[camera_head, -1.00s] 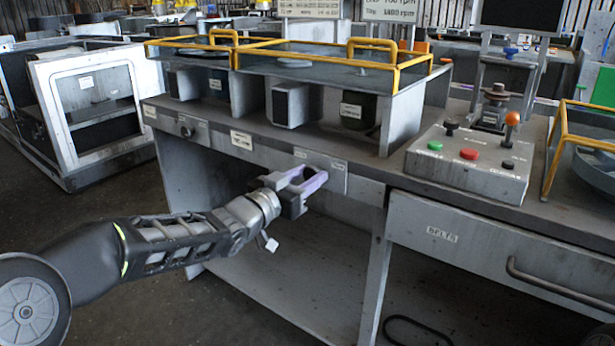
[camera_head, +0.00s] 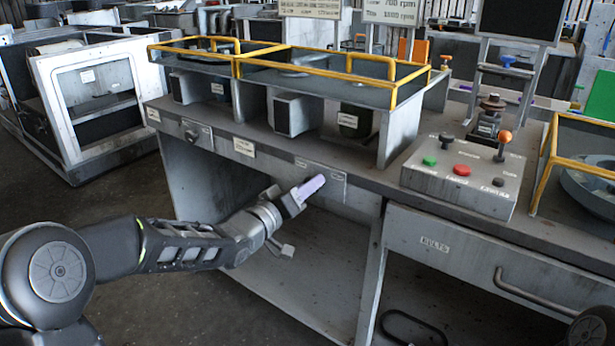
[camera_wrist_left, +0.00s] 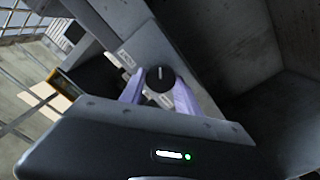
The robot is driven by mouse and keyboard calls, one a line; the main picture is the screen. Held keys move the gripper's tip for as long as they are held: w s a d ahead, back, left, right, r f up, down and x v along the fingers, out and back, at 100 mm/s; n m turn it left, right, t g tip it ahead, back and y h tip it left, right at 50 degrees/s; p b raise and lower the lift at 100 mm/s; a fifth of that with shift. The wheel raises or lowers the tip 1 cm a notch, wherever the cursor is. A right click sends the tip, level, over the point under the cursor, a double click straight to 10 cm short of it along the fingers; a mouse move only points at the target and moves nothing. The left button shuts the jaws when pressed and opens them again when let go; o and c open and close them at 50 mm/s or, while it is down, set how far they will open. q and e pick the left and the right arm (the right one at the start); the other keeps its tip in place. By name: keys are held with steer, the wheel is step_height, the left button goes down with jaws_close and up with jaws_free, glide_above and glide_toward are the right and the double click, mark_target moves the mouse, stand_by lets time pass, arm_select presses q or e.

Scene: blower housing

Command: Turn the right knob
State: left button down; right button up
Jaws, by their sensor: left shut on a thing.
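The right knob (camera_wrist_left: 160,79), round and dark with a pale pointer line, sits on the workbench's front panel (camera_head: 336,181). My left gripper (camera_head: 313,185) reaches this panel from the lower left. In the left wrist view its two lilac fingers (camera_wrist_left: 158,92) lie on either side of the knob, shut on it. In the head view the gripper is rolled so that mostly one finger shows, and it hides the knob. The left knob (camera_head: 190,135) is further left on the same bench front, with nothing touching it. My right gripper is not in view.
A control box (camera_head: 459,186) with green and red buttons and an orange-topped lever stands on the bench to the right. Yellow-railed glass covers (camera_head: 330,64) stand above the panel. A drawer (camera_head: 480,265) is at lower right. Open space lies under the bench.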

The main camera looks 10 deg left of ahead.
arm_select(q)
steer(key=shift+a+f+n+p, duration=0.15)
steer(key=shift+n+p, duration=2.2)
steer(key=shift+n, duration=1.2)
steer(key=shift+d+f+n+p, duration=0.1)
steer(key=shift+n+p, duration=2.2)
steer(key=shift+n, duration=1.25)
steer(key=c, duration=0.9)
jaws_free()
steer(key=shift+s+a, duration=0.1)
steer(key=v, duration=0.7)
steer(key=shift+s, duration=0.25)
